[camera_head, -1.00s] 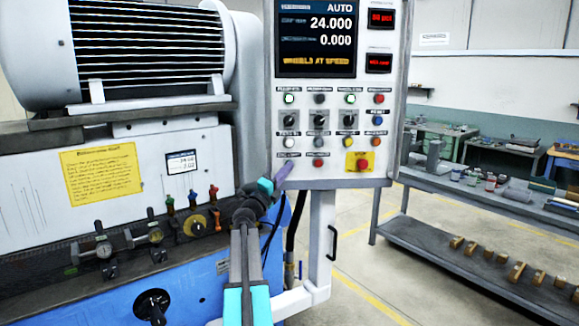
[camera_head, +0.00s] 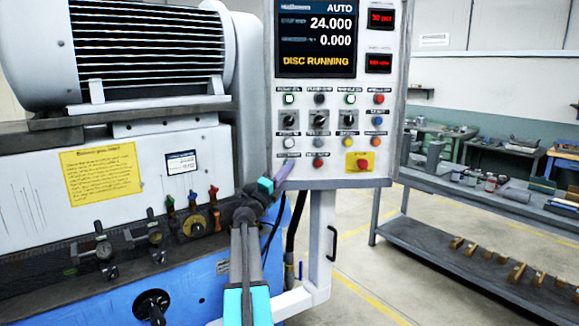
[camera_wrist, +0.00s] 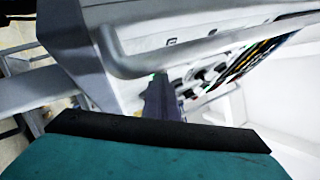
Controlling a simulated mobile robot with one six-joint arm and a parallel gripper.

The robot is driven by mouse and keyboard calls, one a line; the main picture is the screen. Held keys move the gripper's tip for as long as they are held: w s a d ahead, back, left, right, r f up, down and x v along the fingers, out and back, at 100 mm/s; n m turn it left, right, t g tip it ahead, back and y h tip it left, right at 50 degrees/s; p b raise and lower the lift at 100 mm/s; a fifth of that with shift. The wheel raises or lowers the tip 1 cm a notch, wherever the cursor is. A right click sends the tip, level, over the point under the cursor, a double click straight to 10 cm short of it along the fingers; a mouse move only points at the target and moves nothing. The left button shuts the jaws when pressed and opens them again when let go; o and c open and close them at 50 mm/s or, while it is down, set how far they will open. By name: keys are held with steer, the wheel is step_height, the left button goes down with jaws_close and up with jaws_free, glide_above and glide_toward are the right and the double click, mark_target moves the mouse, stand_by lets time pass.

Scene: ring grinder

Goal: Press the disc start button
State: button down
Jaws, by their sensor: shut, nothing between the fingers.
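The control panel (camera_head: 330,172) stands in the middle of the head view, with rows of buttons, lamps and switches. Its screen (camera_head: 316,38) reads AUTO, 24.000, 0.000 and DISC RUNNING. My gripper (camera_head: 282,172) is shut and empty, its purple tip at the panel's lower left, below a small label. The tip covers the spot under that label, so the button there is hidden; the label is too small to read. In the wrist view, the dark finger (camera_wrist: 160,103) ends against the panel face, with a small green spot at its tip. Contact is not clear.
A red stop button (camera_head: 363,165) on a yellow plate and a red button (camera_head: 318,162) lie right of my tip. The grinder's motor housing (camera_head: 150,45) and levers stand left. A shelf bench (camera_head: 480,195) stands right, with open floor before it.

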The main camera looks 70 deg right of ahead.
steer(key=shift+a, duration=0.15)
steer(key=shift+s+a, duration=0.35)
steer(key=shift+a, duration=0.45)
steer(key=a, duration=0.1)
steer(key=s+a, duration=0.1)
steer(key=a, duration=0.1)
steer(key=s+a+b, duration=0.1)
steer(key=shift+a, duration=0.2)
stand_by(0.5)
